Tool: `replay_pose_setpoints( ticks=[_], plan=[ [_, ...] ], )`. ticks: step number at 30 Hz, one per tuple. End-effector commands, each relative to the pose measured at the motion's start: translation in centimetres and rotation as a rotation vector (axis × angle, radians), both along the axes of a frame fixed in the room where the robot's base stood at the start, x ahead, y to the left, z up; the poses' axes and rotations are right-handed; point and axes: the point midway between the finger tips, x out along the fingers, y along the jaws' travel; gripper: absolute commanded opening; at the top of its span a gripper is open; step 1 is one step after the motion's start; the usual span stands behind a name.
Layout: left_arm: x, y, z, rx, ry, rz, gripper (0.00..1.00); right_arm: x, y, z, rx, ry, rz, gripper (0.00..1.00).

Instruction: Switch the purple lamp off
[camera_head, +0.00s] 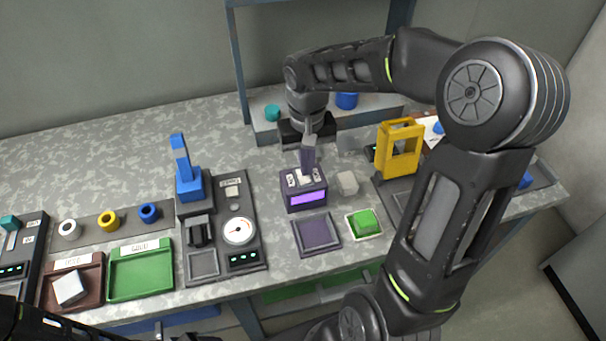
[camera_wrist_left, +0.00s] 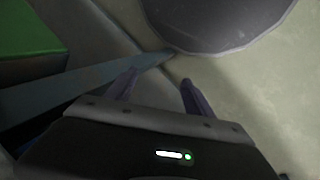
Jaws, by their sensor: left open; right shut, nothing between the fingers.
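The purple lamp (camera_head: 308,198) is a small dark purple box on the table, its front panel glowing violet. Its top carries pale labels around a switch (camera_head: 304,181). My right gripper (camera_head: 307,172) is shut and empty, pointing down right at the lamp's top. The fingertips cover part of the switch, so I cannot tell whether they touch it or which way it is set. My left gripper (camera_wrist_left: 160,88) is open and empty in the left wrist view, away from the lamp; in the head view only part of my left arm shows at the bottom left.
A purple tray (camera_head: 318,236) and a green block (camera_head: 364,223) lie in front of the lamp. A pale block (camera_head: 347,182) stands close on its right, with a yellow frame (camera_head: 398,148) beyond. A gauge panel (camera_head: 222,190) with a blue lever device (camera_head: 188,181) stands on the left.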

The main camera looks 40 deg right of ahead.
Motion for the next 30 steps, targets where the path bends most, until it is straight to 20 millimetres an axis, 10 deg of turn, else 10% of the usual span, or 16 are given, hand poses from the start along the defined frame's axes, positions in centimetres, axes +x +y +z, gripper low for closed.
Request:
replay_pose_setpoints(
  ticks=[30],
  plan=[
    [0.0, 0.0, 0.6, 0.000, 0.000, 0.000, 0.62, 0.0, 0.0, 0.7, 0.000, 0.000, 0.000, 0.00]
  ],
)
